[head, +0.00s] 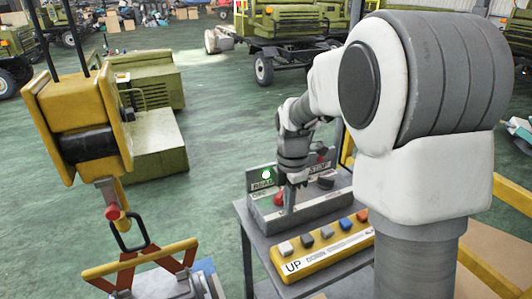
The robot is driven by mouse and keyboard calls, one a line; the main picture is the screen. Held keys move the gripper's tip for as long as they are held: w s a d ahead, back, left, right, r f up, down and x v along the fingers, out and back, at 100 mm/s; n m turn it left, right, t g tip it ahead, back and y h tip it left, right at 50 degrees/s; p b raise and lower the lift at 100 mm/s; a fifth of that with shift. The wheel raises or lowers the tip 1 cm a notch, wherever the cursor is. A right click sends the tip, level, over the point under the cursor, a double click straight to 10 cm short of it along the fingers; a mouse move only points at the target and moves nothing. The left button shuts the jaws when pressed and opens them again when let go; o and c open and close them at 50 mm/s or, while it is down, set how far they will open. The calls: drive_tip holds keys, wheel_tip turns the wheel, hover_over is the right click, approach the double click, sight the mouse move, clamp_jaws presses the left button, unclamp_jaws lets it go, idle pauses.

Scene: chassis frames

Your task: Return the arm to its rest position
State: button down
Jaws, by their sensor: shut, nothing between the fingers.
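My white and grey arm reaches from the right side of the head view down to a small table. My gripper (289,207) points downward and is shut, with nothing visible in it. It is at a grey control box (312,207) with a lit green lamp (266,174), a red knob and a dark button. I cannot tell whether the fingertips touch the box. Part of the box is hidden behind my gripper and wrist.
A yellow button panel (322,252) marked UP lies on the grey table (255,237) in front of the box. A yellow hoist block (75,115) with a hook hangs at left above a yellow lifting frame (140,262). Green trucks (285,25) stand behind; green floor (210,150) is open between.

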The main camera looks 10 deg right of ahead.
drive_tip(key=s+r+m+t, duration=0.1)
drive_tip(key=s+r+m, duration=0.3)
drive_tip(key=s+m, duration=0.3)
drive_tip(key=s+d+r+m+t, duration=0.1)
drive_tip(key=s+r+m+t, duration=0.1)
drive_tip(key=s+r+m, duration=0.2)
drive_tip(key=s+r+m+t, duration=0.2)
drive_tip(key=s+r+m, duration=0.2)
drive_tip(key=s+m, duration=0.6)
drive_tip(key=shift+s+d+m, duration=0.3)
drive_tip(key=shift+s+d, duration=0.05)
drive_tip(key=shift+d, duration=0.05)
drive_tip(key=c, duration=1.6)
unclamp_jaws()
drive_tip(key=shift+r, duration=0.1)
